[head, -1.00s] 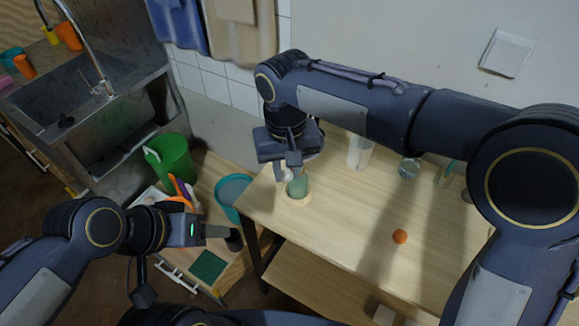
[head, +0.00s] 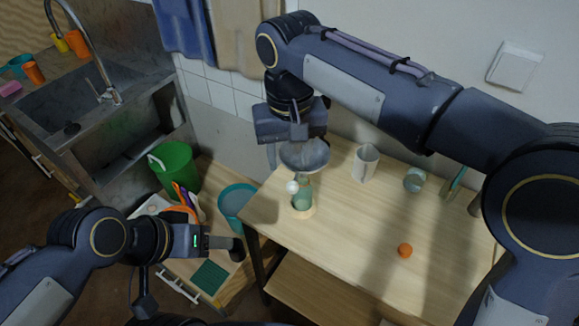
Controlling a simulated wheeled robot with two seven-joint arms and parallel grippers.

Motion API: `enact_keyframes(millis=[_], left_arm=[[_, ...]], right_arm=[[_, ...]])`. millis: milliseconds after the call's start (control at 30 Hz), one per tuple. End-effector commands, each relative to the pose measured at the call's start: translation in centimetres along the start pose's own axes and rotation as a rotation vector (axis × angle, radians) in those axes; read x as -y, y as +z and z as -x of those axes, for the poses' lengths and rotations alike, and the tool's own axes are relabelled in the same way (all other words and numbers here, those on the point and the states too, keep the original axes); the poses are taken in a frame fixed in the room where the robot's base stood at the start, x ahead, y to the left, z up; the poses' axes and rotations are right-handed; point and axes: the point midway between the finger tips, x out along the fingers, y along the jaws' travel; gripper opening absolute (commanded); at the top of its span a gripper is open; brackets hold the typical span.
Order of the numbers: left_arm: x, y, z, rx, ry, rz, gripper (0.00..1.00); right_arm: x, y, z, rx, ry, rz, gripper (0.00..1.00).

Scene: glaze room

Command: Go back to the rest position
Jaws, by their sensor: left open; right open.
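My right gripper (head: 285,150) is open above the left end of the wooden table (head: 345,230), with its arm coming in from the right. Just below and beside it shows a grey bowl (head: 305,156), partly covered by the gripper; I cannot tell whether they touch. A green translucent cup (head: 303,202) stands on a round pale wooden coaster (head: 306,213), apart from the gripper. A white round knob (head: 292,187) shows at the cup's left rim. My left gripper (head: 228,243) is open at the lower left, over the lower wooden bench (head: 185,268).
A white cup (head: 366,164), a glass jar (head: 414,180) and an orange ball (head: 405,251) stand on the table. On the left are a green bucket (head: 175,168), a teal bucket (head: 236,203), a green mat (head: 210,277) and the sink (head: 75,110). The table's front middle is clear.

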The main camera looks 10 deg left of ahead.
Motion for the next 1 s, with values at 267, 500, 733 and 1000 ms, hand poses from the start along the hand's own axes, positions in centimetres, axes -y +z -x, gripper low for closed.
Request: enact_keyframes(millis=[267, 500, 733, 1000], left_arm=[[0.0, 0.0, 0.0, 0.0, 0.0, 0.0, 0.51], [0.0, 0.0, 0.0, 0.0, 0.0, 0.0, 0.51], [0.0, 0.0, 0.0, 0.0, 0.0, 0.0, 0.51], [0.0, 0.0, 0.0, 0.0, 0.0, 0.0, 0.51]], right_arm=[[0.0, 0.0, 0.8, 0.001, 0.0, 0.001, 0.45], [0.0, 0.0, 0.8, 0.0, 0.0, 0.0, 0.45], [-2.8, 0.8, 1.4, -0.019, -0.031, -0.026, 0.45], [-14.9, 8.6, 1.5, -0.155, -0.183, -0.179, 0.45]])
